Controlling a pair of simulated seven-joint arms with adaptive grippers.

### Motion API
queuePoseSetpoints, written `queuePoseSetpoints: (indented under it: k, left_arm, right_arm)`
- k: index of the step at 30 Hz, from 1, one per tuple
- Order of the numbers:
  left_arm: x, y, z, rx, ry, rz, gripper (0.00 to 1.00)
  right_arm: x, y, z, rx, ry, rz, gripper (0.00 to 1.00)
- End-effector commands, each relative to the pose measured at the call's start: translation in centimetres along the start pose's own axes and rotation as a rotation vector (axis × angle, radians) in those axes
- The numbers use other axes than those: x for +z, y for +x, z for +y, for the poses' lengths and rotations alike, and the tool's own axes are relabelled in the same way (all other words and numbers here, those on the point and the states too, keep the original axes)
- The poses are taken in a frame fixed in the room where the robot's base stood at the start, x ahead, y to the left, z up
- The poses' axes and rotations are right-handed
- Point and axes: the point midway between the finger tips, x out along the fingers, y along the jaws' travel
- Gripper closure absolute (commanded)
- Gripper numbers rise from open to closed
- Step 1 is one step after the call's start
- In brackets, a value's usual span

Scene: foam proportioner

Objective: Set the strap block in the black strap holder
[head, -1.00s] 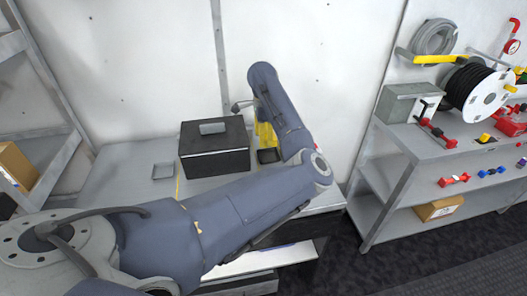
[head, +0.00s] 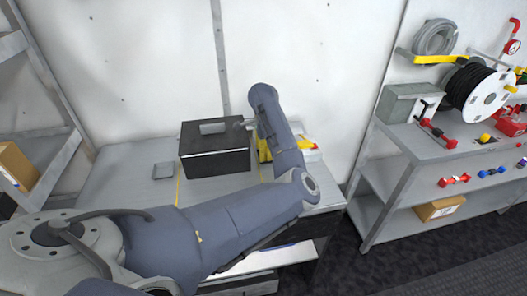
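A dark box (head: 214,160) stands on the grey bench, with a small grey block-like piece (head: 212,128) on its top. I cannot tell whether this piece is the strap block or a part of the box. My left arm reaches across the bench, and its gripper (head: 246,123) is small and partly hidden at the right top edge of the box, close to the grey piece. Its fingers are too small to read. The black strap holder cannot be made out; my arm covers the bench right of the box. My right gripper is not in view.
A small grey square tray (head: 163,171) lies left of the box. Yellow items (head: 263,149) stand right of the box, partly behind my arm. A grey shelf unit (head: 395,170) with a cable reel (head: 478,90) stands at the right. The bench's left part is clear.

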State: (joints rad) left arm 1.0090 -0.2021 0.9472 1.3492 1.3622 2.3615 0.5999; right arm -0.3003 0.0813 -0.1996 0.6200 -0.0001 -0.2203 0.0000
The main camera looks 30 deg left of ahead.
Motion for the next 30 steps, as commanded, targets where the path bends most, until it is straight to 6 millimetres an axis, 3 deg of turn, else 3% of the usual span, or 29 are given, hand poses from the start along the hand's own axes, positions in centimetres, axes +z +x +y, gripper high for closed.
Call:
queuePoseSetpoints:
  k: [10,11,16,25,30]
  left_arm:
    - [0.0,0.7,0.0,0.0,0.0,-0.001,0.85]
    - [0.0,0.7,0.0,0.001,0.0,-0.001,0.51]
    - [0.0,0.6,0.0,0.0,0.0,0.0,0.31]
    - [0.0,0.4,0.0,0.0,0.0,0.0,0.3]
    - [-0.1,-1.1,-0.1,-0.002,0.0,0.003,0.3]
  right_arm:
    - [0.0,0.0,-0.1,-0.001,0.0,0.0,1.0]
    - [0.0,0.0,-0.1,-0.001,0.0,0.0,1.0]
    - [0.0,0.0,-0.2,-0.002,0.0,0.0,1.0]
    - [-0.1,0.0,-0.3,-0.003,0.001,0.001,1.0]
    - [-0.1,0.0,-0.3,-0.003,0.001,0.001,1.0]
